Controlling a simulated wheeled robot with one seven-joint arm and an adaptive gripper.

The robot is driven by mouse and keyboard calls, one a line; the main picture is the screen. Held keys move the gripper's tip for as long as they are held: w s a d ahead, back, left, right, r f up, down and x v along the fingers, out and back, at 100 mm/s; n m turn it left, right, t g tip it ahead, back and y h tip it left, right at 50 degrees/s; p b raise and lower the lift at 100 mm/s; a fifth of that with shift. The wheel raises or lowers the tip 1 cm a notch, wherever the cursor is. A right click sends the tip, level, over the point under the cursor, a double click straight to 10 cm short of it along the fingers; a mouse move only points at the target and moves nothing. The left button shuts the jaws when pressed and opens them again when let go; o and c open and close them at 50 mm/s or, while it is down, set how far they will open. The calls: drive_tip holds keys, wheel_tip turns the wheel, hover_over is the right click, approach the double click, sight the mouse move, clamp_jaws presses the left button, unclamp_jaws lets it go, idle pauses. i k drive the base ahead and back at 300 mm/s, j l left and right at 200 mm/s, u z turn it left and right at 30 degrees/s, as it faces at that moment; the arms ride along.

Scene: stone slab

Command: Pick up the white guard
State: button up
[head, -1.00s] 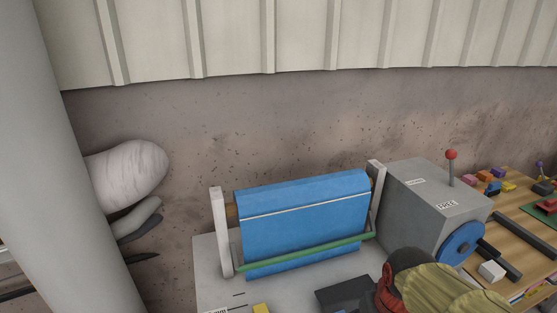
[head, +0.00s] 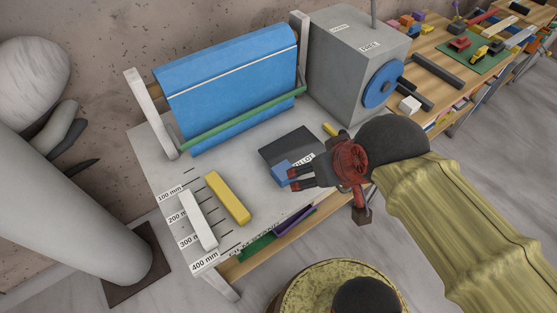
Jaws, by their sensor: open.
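A long white bar (head: 197,219), which looks like the white guard, lies at the front left of the pale slab (head: 150,150), beside printed length marks. A yellow bar (head: 228,198) lies just right of it. My gripper (head: 291,177) is open, with dark fingers and a red body, well to the right of the white bar. Its fingertips are close to a small blue block (head: 282,172) at the edge of a dark plate (head: 287,147). I cannot tell whether they touch the block.
A blue roll (head: 230,85) with a green bar (head: 245,118) stands at the back between white posts. A grey box (head: 350,60) with a blue disc (head: 382,84) stands right of it. A wooden table (head: 440,50) with several small items is beyond. A round yellowish object (head: 310,285) is below.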

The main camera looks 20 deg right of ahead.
sight(409, 106)
drive_tip(key=k+z, duration=0.1)
drive_tip(key=z, duration=1.3)
drive_tip(key=u, duration=1.25)
drive_tip(key=z, duration=1.25)
drive_tip(key=i+l+u, duration=0.15)
drive_tip(key=u, duration=0.3)
drive_tip(key=i+l+u, duration=0.1)
drive_tip(key=l+u, duration=0.15)
drive_tip(key=u, duration=0.15)
